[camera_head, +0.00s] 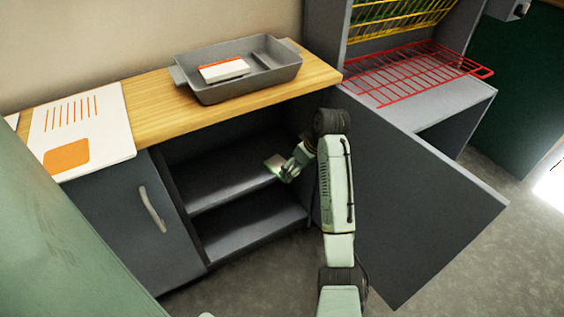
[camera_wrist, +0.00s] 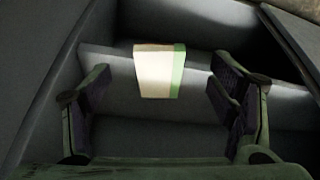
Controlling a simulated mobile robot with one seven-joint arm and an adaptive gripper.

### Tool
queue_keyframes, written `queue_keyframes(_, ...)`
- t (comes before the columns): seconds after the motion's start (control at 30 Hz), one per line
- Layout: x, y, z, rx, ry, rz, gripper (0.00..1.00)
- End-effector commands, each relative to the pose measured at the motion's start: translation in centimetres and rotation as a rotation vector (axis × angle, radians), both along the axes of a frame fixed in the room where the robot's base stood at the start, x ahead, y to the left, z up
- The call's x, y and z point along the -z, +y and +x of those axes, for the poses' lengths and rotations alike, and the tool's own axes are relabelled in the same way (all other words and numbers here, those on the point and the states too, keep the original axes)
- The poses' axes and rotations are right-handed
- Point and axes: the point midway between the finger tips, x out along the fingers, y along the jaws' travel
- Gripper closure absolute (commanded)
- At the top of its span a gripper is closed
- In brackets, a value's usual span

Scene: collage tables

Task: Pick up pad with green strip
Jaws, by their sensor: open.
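The pad with a green strip (camera_wrist: 158,72) lies on a grey cabinet shelf (camera_wrist: 110,68). In the wrist view it is pale, with the green band along its right side, and it sits ahead of and between the open fingers of my gripper (camera_wrist: 168,98). Clear gaps show between the pad and both fingers. In the head view my gripper (camera_head: 287,170) reaches into the open cabinet, and the pad (camera_head: 274,163) shows just beyond it, small and partly hidden by it.
An open cabinet door (camera_head: 415,200) stands right of my arm. A wooden counter (camera_head: 150,105) above bears a grey tray (camera_head: 210,97) with an orange-edged white pad (camera_head: 222,70). A lower shelf (camera_head: 245,228) is empty where visible. A red wire rack (camera_head: 410,75) is at right.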

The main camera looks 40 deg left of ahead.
Motion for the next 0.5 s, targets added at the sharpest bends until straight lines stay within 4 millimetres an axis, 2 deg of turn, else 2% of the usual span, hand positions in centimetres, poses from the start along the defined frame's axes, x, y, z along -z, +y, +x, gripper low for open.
queue_keyframes(0.3,4.0,1.7,0.3,-0.001,0.002,-0.002,0.22)
queue_keyframes(0.5,4.8,2.0,0.4,-0.001,0.000,0.000,0.22)
